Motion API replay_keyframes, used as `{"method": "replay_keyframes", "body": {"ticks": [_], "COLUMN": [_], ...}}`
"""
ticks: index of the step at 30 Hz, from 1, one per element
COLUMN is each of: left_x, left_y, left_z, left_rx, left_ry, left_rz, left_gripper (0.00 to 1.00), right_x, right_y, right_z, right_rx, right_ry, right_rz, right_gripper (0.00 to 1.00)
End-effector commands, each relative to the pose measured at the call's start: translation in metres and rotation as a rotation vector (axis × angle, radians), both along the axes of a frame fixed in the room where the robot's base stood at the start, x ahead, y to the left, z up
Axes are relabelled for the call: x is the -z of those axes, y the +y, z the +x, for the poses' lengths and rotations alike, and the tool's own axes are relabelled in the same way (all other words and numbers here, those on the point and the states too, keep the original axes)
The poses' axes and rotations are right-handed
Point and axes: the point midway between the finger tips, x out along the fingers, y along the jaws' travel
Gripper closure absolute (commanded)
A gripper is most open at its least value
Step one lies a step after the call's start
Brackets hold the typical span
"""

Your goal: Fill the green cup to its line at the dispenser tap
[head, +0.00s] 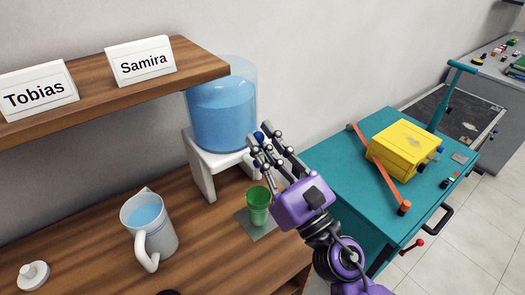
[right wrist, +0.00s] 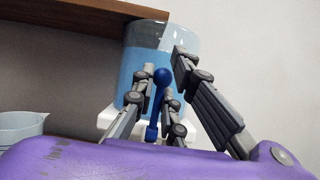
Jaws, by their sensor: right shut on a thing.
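The green cup (head: 258,212) stands upright on a small grey pad (head: 262,230) on the wooden counter, in front of the dispenser. Its line and water level are not clear at this size. The dispenser is a clear tank (head: 222,112) of blue water on a white stand (head: 199,165). My right gripper (head: 265,148) is above the cup at the tank's front, shut on the blue ball-ended tap lever (right wrist: 161,85), which stands between its fingers in the right wrist view. The spout and any stream are hidden. My left gripper is not in view.
A white pitcher (head: 165,240) of water and a white lid (head: 33,275) are on the counter to the left. A shelf (head: 190,64) with name cards hangs above. A teal cart (head: 342,170) with a yellow box (head: 401,150) stands at the right.

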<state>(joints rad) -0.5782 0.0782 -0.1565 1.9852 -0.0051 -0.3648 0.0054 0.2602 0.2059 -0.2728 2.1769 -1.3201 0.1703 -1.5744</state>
Motion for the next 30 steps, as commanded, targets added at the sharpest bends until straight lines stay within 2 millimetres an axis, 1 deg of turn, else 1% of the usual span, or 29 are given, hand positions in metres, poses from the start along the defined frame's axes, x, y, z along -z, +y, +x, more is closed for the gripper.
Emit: {"method": "replay_keyframes", "body": {"ticks": [4, 9, 15, 24, 30], "left_x": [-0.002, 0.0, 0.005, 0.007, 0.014], "left_y": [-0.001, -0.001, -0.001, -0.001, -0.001], "left_z": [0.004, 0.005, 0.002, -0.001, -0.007], "left_rx": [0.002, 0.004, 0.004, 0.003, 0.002], "left_ry": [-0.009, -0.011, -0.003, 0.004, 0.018], "left_rz": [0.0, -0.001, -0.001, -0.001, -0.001], "left_gripper": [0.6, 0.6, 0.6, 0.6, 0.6], "right_x": [0.003, 0.008, 0.01, 0.008, 0.012], "right_y": [-0.004, -0.01, -0.018, -0.019, -0.022], "right_z": [0.0, -0.007, -0.016, -0.017, -0.021], "right_rx": [0.007, 0.011, 0.012, 0.013, 0.014], "right_ry": [0.006, 0.01, 0.01, 0.006, 0.007], "right_rz": [0.0, 0.0, 0.0, 0.001, 0.002], "right_gripper": [1.0, 1.0, 1.0, 1.0, 1.0]}}
